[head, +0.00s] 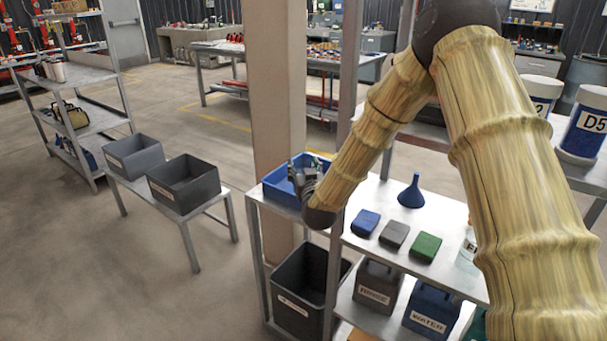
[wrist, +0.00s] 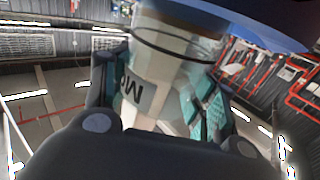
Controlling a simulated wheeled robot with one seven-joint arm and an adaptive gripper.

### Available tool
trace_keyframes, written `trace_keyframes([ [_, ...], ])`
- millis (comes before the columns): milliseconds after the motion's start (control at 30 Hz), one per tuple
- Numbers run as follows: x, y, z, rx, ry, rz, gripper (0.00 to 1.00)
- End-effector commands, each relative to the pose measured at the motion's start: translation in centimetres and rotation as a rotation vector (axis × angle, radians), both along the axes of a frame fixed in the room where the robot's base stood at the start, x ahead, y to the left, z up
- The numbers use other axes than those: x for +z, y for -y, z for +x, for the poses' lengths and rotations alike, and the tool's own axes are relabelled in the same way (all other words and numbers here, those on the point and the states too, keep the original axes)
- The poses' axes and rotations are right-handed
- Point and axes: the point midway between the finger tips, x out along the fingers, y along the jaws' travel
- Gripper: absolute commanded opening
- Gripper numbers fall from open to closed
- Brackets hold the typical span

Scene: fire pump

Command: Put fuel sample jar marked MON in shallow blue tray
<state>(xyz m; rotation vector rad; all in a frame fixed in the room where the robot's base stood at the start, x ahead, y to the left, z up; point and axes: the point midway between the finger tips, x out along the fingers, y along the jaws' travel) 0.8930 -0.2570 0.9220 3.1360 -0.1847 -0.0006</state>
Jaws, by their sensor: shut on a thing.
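The blue tray (head: 279,194) sits on the left end of the light shelf top in the head view. My gripper (head: 303,168) is at the tray, over its right part in that view. In the wrist view my gripper (wrist: 160,105) is shut on a clear jar (wrist: 172,62) with pale contents. The jar is hard to make out in the head view. A blue curved surface (wrist: 262,22) is close to the jar's end; I cannot tell whether they touch.
Blue (head: 365,222), grey (head: 394,234) and green (head: 425,246) blocks and a blue funnel (head: 411,192) stand on the shelf top. A post (head: 277,90) rises close behind the tray. A dark bin (head: 305,290) is below. Two grey bins (head: 185,183) stand on a bench at left.

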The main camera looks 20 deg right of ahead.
Motion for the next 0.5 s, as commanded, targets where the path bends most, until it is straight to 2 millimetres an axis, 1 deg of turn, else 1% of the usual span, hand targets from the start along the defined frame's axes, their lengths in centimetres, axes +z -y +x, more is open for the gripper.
trace_keyframes([
  [100,-1.5,0.0,0.0,-0.001,0.000,0.000,0.03],
  [200,-2.0,0.0,0.0,-0.001,0.001,0.000,0.03],
  [500,-2.2,0.0,0.0,0.000,0.001,0.000,0.03],
])
